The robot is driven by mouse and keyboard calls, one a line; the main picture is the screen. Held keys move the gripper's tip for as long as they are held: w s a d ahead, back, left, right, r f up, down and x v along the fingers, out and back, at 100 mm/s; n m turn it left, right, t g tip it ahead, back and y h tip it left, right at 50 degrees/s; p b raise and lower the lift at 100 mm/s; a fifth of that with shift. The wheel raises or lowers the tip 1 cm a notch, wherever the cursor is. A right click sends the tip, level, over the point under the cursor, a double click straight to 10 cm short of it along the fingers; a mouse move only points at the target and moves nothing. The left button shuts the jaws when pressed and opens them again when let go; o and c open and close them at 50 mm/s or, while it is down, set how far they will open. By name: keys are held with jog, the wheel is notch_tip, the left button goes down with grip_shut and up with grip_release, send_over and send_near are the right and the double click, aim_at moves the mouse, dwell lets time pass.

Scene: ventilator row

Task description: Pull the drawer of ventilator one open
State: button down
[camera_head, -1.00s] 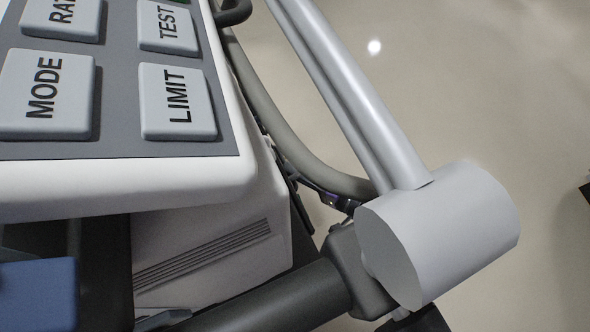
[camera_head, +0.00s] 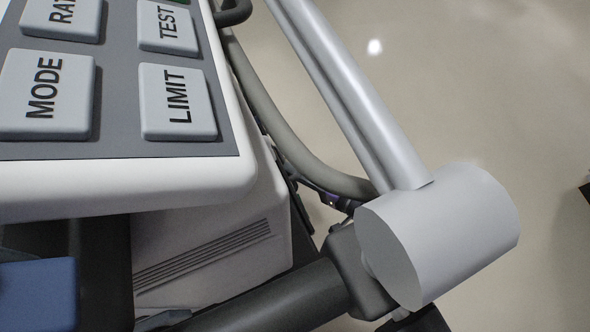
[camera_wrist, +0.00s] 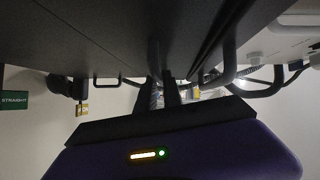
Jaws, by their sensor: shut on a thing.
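In the wrist view, the purple body of my gripper fills the bottom, with its two dark fingers (camera_wrist: 165,92) pointing up, close together. They are shut on a dark bar-like handle (camera_wrist: 155,58) beneath a large dark surface (camera_wrist: 75,45). The contact is dim and partly hidden. I cannot tell how far any drawer is open. In the head view, a ventilator's control panel (camera_head: 120,150) with large grey keys fills the upper left, above its white housing (camera_head: 215,250) with vent slots. The drawer and the gripper's fingertips are not clearly visible there.
A grey hose (camera_head: 280,140) curves down beside the ventilator. A blue block (camera_head: 38,295) sits at the lower left. Pale floor (camera_head: 500,90) lies open to the right. In the wrist view, a green label (camera_wrist: 15,100) is at left and looped dark tubes (camera_wrist: 262,88) at right.

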jog(key=w+d+b, duration=0.2)
jog(key=w+d, duration=0.2)
jog(key=d, duration=0.4)
jog(key=w+d+b, duration=0.3)
jog(key=w+d, duration=0.1)
jog(key=d, duration=0.4)
jog(key=shift+w+d, duration=0.3)
jog(key=shift+w, duration=0.05)
jog(key=c, duration=1.5)
grip_release()
jog(key=shift+p+v, duration=0.75)
jog(key=shift+v, duration=3.1)
